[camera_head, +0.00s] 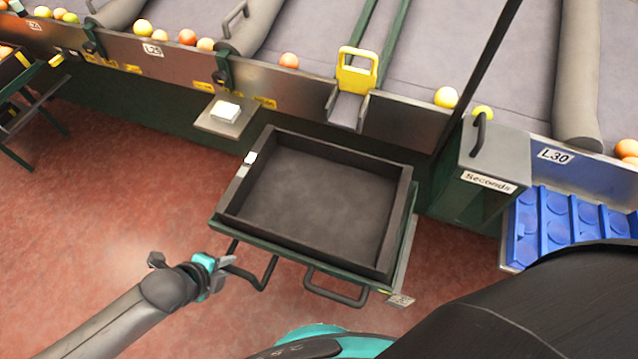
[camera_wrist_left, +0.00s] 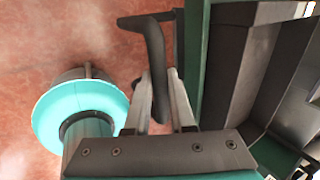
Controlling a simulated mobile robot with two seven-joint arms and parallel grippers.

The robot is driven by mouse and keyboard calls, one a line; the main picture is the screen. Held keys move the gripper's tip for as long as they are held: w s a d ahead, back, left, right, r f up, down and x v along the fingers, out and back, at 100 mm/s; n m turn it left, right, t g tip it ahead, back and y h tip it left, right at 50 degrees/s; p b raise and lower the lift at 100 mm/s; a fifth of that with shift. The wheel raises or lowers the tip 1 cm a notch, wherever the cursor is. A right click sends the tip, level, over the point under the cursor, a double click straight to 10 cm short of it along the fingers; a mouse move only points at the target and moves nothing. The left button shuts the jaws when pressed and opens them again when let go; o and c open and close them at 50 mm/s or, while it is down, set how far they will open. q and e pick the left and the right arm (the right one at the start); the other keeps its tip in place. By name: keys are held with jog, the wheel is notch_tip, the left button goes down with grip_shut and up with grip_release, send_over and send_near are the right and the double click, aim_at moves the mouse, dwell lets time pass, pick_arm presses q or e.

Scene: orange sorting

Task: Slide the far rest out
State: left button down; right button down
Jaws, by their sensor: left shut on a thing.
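A dark open tray (camera_head: 320,278) sits on a green-framed stand (camera_head: 402,262) in the head view, and its floor is empty. A black bar handle (camera_head: 268,275) sticks out below the stand's left front side. A second black handle (camera_head: 338,297) is under the front edge. My left gripper (camera_head: 229,261) is at the outer end of the left handle. In the left wrist view my left gripper (camera_wrist_left: 160,98) is shut with the black handle (camera_wrist_left: 156,50) between its two fingers. Which rest this handle belongs to is hard to tell. My right gripper is out of view.
A conveyor with several oranges runs behind the stand. A yellow gate (camera_head: 357,72) stands at its edge. A grey-green "Seconds" box (camera_head: 483,160) and a blue cupped tray (camera_head: 560,225) are at the right. The red floor (camera_head: 120,215) is clear at the left.

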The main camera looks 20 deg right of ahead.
pick_arm(q)
jog(key=shift+s+a+p, duration=0.55)
jog(key=shift+s+a, duration=0.3)
jog(key=shift+s, duration=0.2)
jog(key=shift+s+a+p, duration=0.5)
jog(key=shift+s+a, duration=0.35)
jog(key=shift+s, duration=0.2)
jog(key=c, duration=1.2)
grip_release()
jog(key=shift+s, duration=0.1)
jog(key=o, duration=0.8)
notch_tip(320, 180, up, 7)
jog(key=p, duration=0.7)
